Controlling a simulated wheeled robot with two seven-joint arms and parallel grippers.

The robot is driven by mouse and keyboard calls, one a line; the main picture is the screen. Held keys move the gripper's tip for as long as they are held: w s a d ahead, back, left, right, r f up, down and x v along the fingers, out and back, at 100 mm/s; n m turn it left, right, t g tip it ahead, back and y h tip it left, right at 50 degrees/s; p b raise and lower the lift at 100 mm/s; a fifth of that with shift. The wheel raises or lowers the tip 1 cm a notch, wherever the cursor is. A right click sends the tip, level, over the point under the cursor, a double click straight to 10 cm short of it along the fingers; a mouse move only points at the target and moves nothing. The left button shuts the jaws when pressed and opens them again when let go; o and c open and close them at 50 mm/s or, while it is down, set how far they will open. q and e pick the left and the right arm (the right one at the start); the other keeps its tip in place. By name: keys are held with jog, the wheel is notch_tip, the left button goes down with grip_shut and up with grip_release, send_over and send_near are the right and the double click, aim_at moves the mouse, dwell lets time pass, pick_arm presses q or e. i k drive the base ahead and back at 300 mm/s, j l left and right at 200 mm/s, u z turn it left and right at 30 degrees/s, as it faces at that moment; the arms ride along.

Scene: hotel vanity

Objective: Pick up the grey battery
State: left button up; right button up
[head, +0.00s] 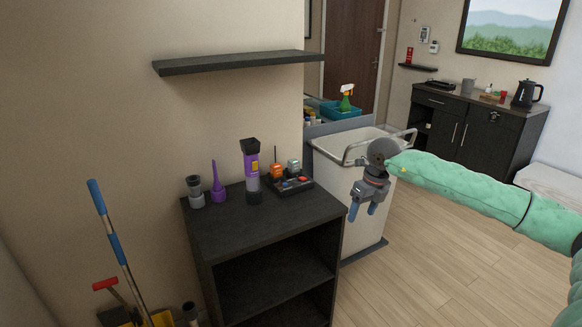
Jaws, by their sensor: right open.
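A dark tray (291,189) stands on the right part of the dark cabinet top. A small grey block (293,167), which looks like the grey battery, sits at its back right; it is too small to be sure. An orange piece (277,173) with a thin antenna-like stick stands just left of it. My right gripper (363,210) hangs to the right of the cabinet, in front of the white cart, with its blue-tipped fingers pointing down. It is open and empty, apart from the tray. My left gripper is not in view.
A tall purple and black device (251,172), a purple nozzle-shaped piece (217,184) and a grey cylindrical piece (195,191) stand left of the tray. A wall shelf (238,63) overhangs the cabinet (235,225). The white cart (345,185) is at its right. The cabinet's front top is clear.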

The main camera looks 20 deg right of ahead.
aim_at(293, 165)
jog(key=i, duration=1.8)
